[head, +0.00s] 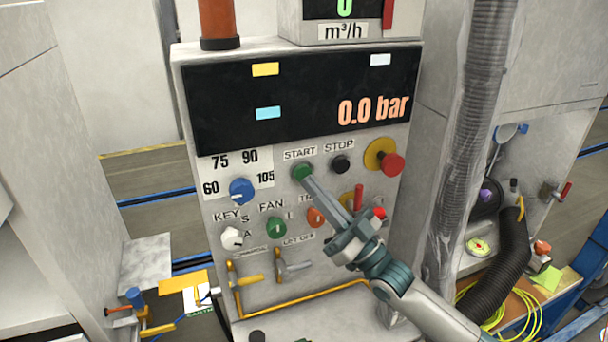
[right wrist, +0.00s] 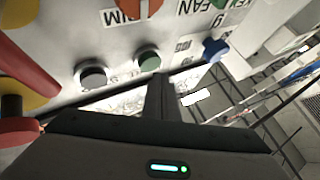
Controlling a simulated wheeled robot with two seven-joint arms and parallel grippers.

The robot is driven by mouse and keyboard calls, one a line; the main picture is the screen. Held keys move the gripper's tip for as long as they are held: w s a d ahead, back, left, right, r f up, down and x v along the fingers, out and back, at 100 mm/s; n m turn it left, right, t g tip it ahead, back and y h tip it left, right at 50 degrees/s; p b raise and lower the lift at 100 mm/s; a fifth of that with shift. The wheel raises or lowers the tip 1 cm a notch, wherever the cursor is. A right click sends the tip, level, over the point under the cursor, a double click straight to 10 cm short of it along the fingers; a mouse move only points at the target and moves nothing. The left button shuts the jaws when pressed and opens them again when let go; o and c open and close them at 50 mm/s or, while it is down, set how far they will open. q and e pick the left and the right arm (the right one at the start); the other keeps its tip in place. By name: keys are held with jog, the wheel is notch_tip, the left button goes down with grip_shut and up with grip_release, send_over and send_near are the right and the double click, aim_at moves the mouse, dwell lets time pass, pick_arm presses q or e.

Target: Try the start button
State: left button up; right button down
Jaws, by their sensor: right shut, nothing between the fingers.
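The green start button (head: 302,173) sits under the START label on the grey control panel (head: 330,145). The black stop button (head: 340,163) is to its right under the STOP label. My right gripper (head: 309,182) is shut and empty, with its fingertips at the lower edge of the start button in the head view. Whether they touch it I cannot tell. In the right wrist view the shut fingers (right wrist: 158,80) point toward the green button (right wrist: 148,57), with the black button (right wrist: 92,76) beside it. The display reads 0.0 bar. My left gripper is not in view.
A red emergency knob (head: 392,164) on a yellow base is right of the stop button. A blue dial (head: 242,191), a white key switch (head: 232,237) and a green fan knob (head: 277,228) are left of my arm. A thick grey hose (head: 470,130) runs down the right side.

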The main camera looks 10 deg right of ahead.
jog(key=shift+w, duration=0.15)
jog(key=shift+w+a, duration=0.1)
jog(key=shift+w, duration=0.2)
jog(key=shift+w+b, duration=0.45)
dwell(1.2)
jog(key=shift+s, duration=0.15)
jog(key=shift+s+p, duration=0.4)
jog(key=shift+s, duration=0.3)
jog(key=shift+s, duration=0.15)
jog(key=s+p, duration=0.1)
jog(key=s, duration=0.1)
jog(key=s+d+p, duration=0.1)
jog(key=s, duration=0.1)
jog(key=shift+s, duration=0.35)
dwell(0.3)
